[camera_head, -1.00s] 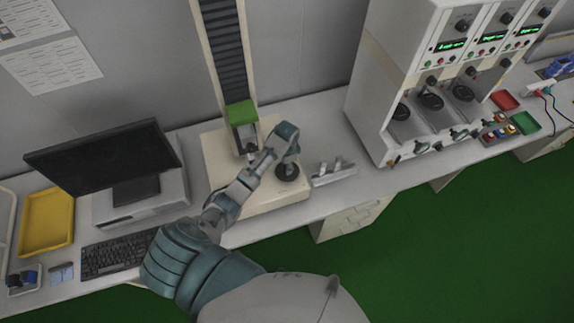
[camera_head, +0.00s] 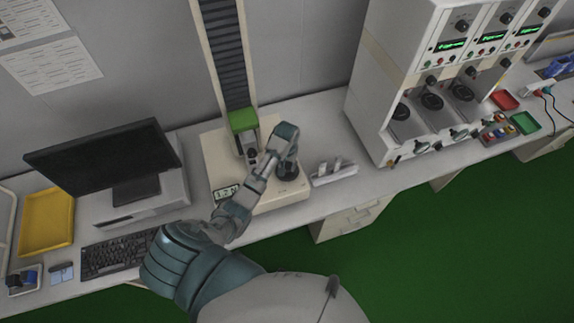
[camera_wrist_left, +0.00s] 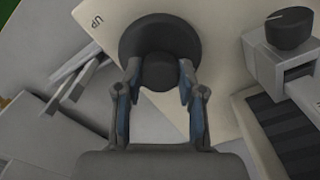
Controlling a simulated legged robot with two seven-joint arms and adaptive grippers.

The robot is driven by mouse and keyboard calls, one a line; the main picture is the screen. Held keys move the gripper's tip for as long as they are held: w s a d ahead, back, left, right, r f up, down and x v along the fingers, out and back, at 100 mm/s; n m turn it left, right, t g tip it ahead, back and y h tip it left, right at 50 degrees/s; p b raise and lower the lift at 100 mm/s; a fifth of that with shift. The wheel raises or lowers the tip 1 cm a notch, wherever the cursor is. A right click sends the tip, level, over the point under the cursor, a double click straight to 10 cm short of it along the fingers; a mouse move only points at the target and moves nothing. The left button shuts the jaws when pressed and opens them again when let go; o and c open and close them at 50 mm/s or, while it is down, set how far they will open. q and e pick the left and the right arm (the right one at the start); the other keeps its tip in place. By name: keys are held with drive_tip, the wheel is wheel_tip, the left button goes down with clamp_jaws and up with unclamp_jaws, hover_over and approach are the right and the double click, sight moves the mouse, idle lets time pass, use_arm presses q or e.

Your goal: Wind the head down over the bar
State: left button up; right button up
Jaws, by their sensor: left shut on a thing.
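The test stand has a tall column (camera_head: 222,55) with a dark ribbed front. Its head, with a green block (camera_head: 243,119), sits low on the column above the cream base (camera_head: 265,203). A black handwheel (camera_head: 290,172) is on the base, right of the head; in the left wrist view the wheel (camera_wrist_left: 133,40) has a round hub, with "UP" printed beside it. My left gripper (camera_head: 288,155) is over the wheel, its two fingers (camera_wrist_left: 160,85) shut on the hub. The bar under the head cannot be clearly made out. My right gripper is not in view.
A small display (camera_head: 227,193) on the base reads about 1.2 N. A tray with grey metal pieces (camera_head: 335,174) lies right of the base. A monitor (camera_head: 100,160) and keyboard (camera_head: 118,254) are left; a white instrument cabinet (camera_head: 385,60) is right.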

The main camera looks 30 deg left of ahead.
sight(288, 165)
use_arm(q)
drive_tip(key=n, duration=0.4)
drive_tip(key=shift+w+r+n, duration=0.1)
drive_tip(key=shift+n, duration=0.2)
drive_tip(key=n, duration=0.3)
drive_tip(key=shift+n, duration=0.8)
drive_tip(key=o, duration=1.1)
drive_tip(key=shift+o, duration=0.2)
drive_tip(key=r, duration=0.6)
drive_tip(key=shift+w+r, duration=0.2)
drive_tip(key=shift+r, duration=0.05)
drive_tip(key=shift+s+r, duration=0.1)
drive_tip(key=shift+r, duration=0.25)
